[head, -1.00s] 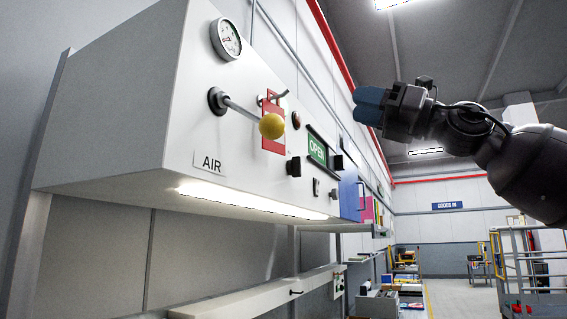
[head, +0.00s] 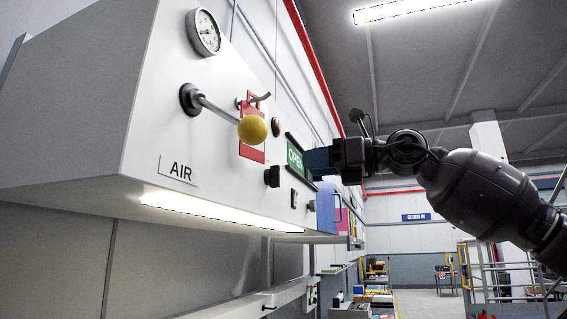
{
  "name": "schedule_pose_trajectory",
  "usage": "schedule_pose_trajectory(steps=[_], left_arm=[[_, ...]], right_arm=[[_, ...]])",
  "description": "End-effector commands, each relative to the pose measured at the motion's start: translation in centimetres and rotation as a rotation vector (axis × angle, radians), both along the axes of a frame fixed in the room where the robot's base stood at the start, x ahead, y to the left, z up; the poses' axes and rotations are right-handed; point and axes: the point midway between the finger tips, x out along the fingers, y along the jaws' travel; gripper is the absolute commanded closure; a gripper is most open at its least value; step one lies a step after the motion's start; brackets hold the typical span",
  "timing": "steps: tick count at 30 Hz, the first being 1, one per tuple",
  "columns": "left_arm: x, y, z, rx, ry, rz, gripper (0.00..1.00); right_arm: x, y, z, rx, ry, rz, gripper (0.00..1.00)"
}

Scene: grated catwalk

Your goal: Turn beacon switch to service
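The slanted white panel (head: 150,125) carries several controls; I cannot tell by a readable label which is the beacon switch. A black knob (head: 272,176) sits below the green OPEN sign (head: 295,158), with a small black switch (head: 294,198) lower right of it. My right gripper (head: 316,160) has blue fingertips in front of the sign's right end, hiding that part and the black control seen there before. Whether it touches the panel, and whether its fingers are apart, I cannot tell. My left gripper is out of view.
A lever with a yellow ball (head: 252,129) sticks out from the panel, near a red tag (head: 251,150) and a gauge (head: 204,32). A blue box (head: 327,208) is beyond the panel's far end. Open room lies right of the panel, with a yellow-railed cart (head: 470,268) farther off.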

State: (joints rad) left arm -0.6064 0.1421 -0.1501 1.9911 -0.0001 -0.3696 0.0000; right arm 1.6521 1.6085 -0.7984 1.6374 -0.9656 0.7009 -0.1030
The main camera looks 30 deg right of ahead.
Motion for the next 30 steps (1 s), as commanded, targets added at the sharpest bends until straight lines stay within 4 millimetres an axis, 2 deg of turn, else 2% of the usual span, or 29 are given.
schedule_pose_trajectory(steps=[6, 12, 25, 30], left_arm=[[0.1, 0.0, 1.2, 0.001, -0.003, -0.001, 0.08], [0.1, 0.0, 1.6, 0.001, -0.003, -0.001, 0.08], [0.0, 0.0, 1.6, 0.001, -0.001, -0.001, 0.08], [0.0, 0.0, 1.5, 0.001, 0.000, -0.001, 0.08]], right_arm=[[2.8, 2.6, 0.3, 0.001, -0.001, 0.002, 0.62], [4.5, 4.0, 0.2, 0.003, 0.000, 0.000, 0.62], [5.1, 4.6, 0.0, 0.002, -0.001, -0.001, 0.62], [5.1, 4.6, 0.0, 0.002, -0.001, -0.001, 0.86]])
